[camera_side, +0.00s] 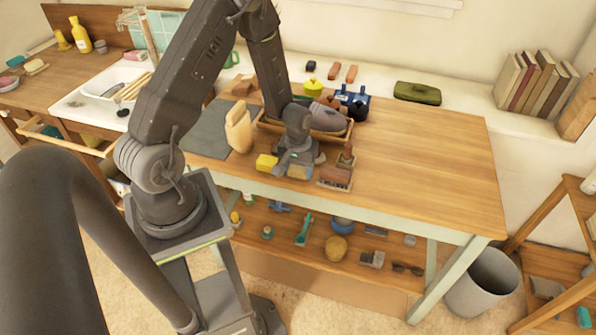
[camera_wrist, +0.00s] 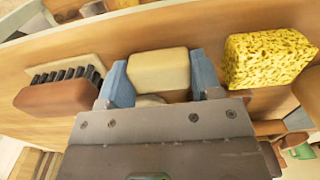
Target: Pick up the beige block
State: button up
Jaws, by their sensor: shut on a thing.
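The beige block (camera_wrist: 158,70) is in the middle of the wrist view, between the two blue fingers of my gripper (camera_wrist: 160,80). The fingers press on its two ends, so my gripper is shut on it. In the side view my gripper (camera_side: 298,160) points down near the front edge of the table, and the beige block (camera_side: 299,173) shows small and partly hidden under it. I cannot tell whether the block touches the table top.
A yellow speckled sponge (camera_wrist: 267,58) and a reddish-brown brush with dark bristles (camera_wrist: 58,94) flank the block, close to the fingers. The table's right half (camera_side: 430,150) is clear.

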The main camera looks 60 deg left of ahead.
aim_at(298, 168)
jog(key=shift+r, duration=0.1)
notch_tip(298, 168, up, 10)
jog(key=shift+f, duration=0.1)
dwell(0.4)
jog(key=o, duration=0.5)
jog(key=c, duration=0.5)
jog(key=shift+g+y, duration=0.8)
jog(key=shift+g, duration=0.1)
jog(key=w+a+r, duration=0.1)
jog(key=w+a, duration=0.2)
jog(key=w, duration=0.2)
jog(key=w+a+r, duration=0.1)
jog(key=w+a, duration=0.2)
jog(key=w, duration=0.3)
jog(key=w+a+r, duration=0.2)
jog(key=w+a, duration=0.1)
jog(key=w, duration=0.2)
jog(key=shift+w+a+r, duration=0.1)
jog(key=shift+w+a, duration=0.2)
jog(key=shift+w, duration=0.1)
jog(key=shift+c, duration=0.2)
jog(key=shift+w+a+r, duration=0.3)
jog(key=shift+w, duration=0.15)
